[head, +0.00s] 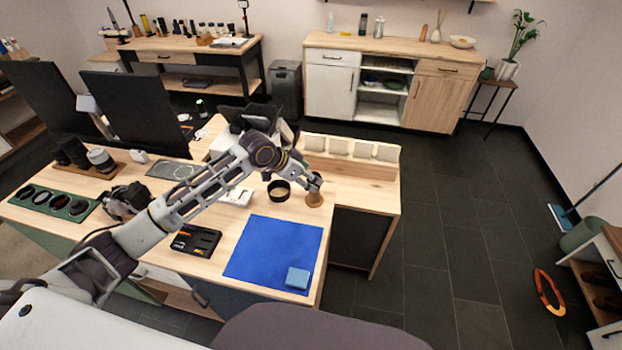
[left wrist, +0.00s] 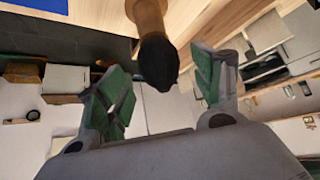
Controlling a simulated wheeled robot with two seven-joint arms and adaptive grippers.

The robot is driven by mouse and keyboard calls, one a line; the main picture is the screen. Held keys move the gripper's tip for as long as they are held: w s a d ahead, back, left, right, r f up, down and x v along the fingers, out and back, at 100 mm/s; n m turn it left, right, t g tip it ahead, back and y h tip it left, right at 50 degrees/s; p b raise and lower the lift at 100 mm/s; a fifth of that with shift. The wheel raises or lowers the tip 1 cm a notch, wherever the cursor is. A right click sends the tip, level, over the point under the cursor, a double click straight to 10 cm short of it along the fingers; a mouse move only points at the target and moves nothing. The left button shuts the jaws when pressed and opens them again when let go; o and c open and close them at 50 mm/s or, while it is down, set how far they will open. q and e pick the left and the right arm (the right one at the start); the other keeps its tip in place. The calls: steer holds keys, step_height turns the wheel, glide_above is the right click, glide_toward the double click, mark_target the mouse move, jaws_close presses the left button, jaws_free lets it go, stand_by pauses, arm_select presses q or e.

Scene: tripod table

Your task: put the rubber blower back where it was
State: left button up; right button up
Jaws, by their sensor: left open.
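My left gripper (head: 313,183) is over the back right of the desk, just above a small brown upright thing (head: 314,199). In the left wrist view my left gripper (left wrist: 160,80) is open, with its green-padded fingers apart. The brown thing (left wrist: 148,16) has a dark rounded top (left wrist: 158,62), which shows between the fingers with gaps on both sides. I cannot tell for sure whether it is the rubber blower; no other thing shows clearly as one. A black ring-shaped thing (head: 279,190) stands just left of it. My right gripper is out of view.
A blue mat (head: 270,245) with a light blue block (head: 298,278) lies at the desk's front right.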

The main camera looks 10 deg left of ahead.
arm_select(q)
steer(key=v, duration=0.9)
steer(key=shift+r+b, duration=0.25)
steer(key=shift+b, duration=0.05)
steer(key=shift+s+a, duration=0.1)
steer(key=shift+a, duration=0.1)
